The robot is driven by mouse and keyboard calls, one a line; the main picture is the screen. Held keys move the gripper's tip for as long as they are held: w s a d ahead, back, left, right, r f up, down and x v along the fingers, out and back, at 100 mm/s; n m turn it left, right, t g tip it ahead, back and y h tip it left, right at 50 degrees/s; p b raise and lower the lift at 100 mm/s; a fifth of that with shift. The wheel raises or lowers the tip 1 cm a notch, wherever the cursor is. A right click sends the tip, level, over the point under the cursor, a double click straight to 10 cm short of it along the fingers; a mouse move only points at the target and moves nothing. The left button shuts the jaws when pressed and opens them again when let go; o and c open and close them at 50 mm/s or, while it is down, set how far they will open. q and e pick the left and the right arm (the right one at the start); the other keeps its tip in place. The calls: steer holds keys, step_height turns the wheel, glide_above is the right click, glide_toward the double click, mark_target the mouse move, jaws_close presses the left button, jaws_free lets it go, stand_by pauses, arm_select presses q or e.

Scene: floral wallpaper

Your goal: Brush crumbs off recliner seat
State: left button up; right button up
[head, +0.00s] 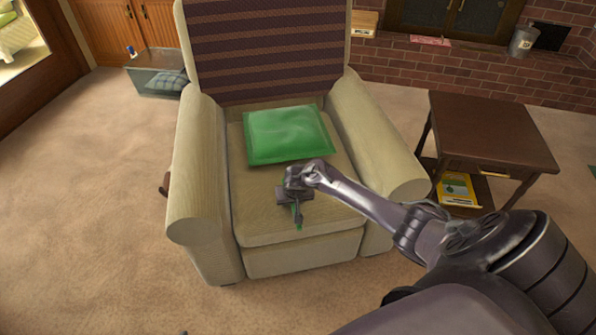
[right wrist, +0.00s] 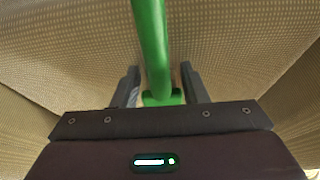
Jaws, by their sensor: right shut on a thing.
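The beige recliner (head: 196,178) stands in the middle of the head view. Its seat (head: 262,217) is under my right gripper (head: 297,222), which hangs over the front part of the seat. The right gripper is shut on a green tool, likely the brush; its green handle (right wrist: 152,50) runs up between the fingers in the right wrist view. Only a bit of it shows in the head view. I cannot tell whether it touches the seat. I see no crumbs; they may be too small or hidden. My left gripper is not in view.
A green cushion (head: 288,134) lies on the back of the seat, and a striped cloth (head: 265,50) covers the backrest. A dark side table (head: 495,130) stands to the right. A clear bin (head: 155,82) is at the back left. Carpet at the left is free.

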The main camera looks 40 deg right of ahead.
steer(key=shift+w+a, duration=0.25)
steer(key=shift+a, duration=0.3)
steer(key=shift+w+a, duration=0.25)
steer(key=shift+a, duration=0.25)
steer(key=shift+r, duration=0.1)
step_height(320, 180, up, 6)
steer(key=p, duration=0.6)
steer(key=shift+d+p, duration=0.1)
steer(key=shift+p, duration=0.3)
step_height(320, 180, up, 3)
steer(key=p, duration=0.3)
steer(key=shift+p, duration=0.3)
